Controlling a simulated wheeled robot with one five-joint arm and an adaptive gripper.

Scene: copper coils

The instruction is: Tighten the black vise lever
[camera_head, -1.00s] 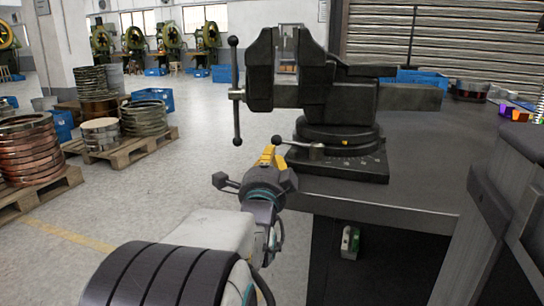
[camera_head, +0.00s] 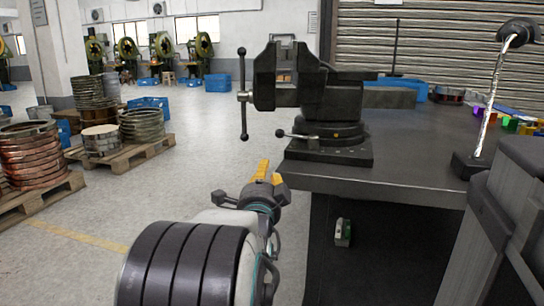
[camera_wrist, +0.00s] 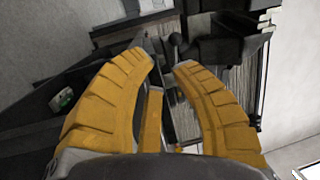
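The black vise (camera_head: 312,90) is mounted on the near left corner of the dark workbench (camera_head: 415,178). Its vertical lever bar (camera_head: 243,115), with ball ends, hangs on its left side. A shorter lever with a ball knob (camera_head: 280,133) sticks out left from the swivel base. My gripper (camera_head: 268,172) is below and left of the vise, apart from it. In the wrist view my yellow fingers (camera_wrist: 167,66) are spread, with nothing seen between the tips. A dark ball knob (camera_wrist: 176,40) shows beyond them; I cannot tell which lever it belongs to.
A dark post (camera_head: 500,205) stands close on the right. A lamp (camera_head: 490,90) and coloured small items (camera_head: 510,122) are on the bench's right side. Pallets with coils (camera_head: 130,150) stand on the left. The floor (camera_head: 170,195) left of the bench is clear.

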